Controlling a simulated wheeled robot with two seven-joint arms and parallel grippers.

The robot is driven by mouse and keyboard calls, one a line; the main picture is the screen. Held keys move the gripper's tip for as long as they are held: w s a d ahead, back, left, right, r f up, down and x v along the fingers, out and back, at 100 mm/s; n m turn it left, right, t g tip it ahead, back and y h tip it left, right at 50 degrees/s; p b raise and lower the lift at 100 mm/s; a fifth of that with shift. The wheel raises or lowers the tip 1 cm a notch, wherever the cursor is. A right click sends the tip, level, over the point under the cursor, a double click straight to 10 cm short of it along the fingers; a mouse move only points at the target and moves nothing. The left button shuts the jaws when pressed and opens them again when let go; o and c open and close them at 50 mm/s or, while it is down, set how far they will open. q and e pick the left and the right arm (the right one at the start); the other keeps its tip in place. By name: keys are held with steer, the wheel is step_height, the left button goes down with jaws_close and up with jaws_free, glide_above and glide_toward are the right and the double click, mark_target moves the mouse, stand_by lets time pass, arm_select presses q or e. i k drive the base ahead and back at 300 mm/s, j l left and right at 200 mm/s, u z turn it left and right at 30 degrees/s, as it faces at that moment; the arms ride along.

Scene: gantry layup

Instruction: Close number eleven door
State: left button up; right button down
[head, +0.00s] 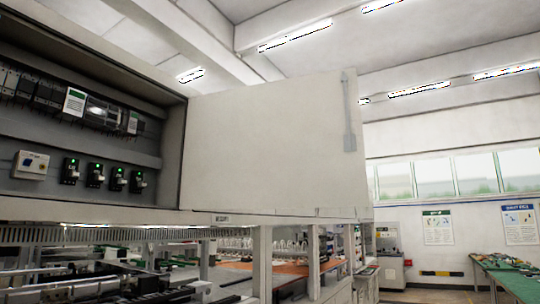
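A large pale cabinet door (265,150) stands swung open to the right of an electrical cabinet (85,215). The door is hinged at the cabinet's right edge, and a grey vertical handle or latch strip (349,115) sits near its far edge. The cabinet's inside is exposed at the left. No number eleven is readable on the door. A small label (222,219) on the frame below is too small to read. Neither of my grippers is in the head view.
Inside the cabinet are breakers (70,170) and rail-mounted modules (75,102). Below is gantry machinery (120,275) with pale posts (262,265). A green-topped table (513,278) stands at the right. Some floor (425,296) shows between the posts and that table.

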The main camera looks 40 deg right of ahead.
mark_target(282, 143)
steer(key=l+u, duration=0.2)
steer(key=l, duration=0.75)
steer(key=l+u, duration=0.15)
steer(key=l, duration=0.75)
steer(key=k+l+u, duration=0.2)
steer(key=l, duration=0.7)
steer(key=k+l+u, duration=0.15)
steer(key=l, duration=0.3)
steer(key=k+l+u, duration=0.1)
steer(key=l, duration=0.4)
steer(key=k+l+u, duration=0.15)
steer(key=l, duration=0.3)
steer(key=k+l+u, duration=0.1)
steer(key=k+l, duration=0.15)
steer(key=l, duration=0.15)
steer(key=k+l+u, duration=0.15)
steer(key=l, duration=0.25)
steer(key=k+l+u, duration=0.1)
steer(key=k+l, duration=0.15)
steer(key=l, duration=0.15)
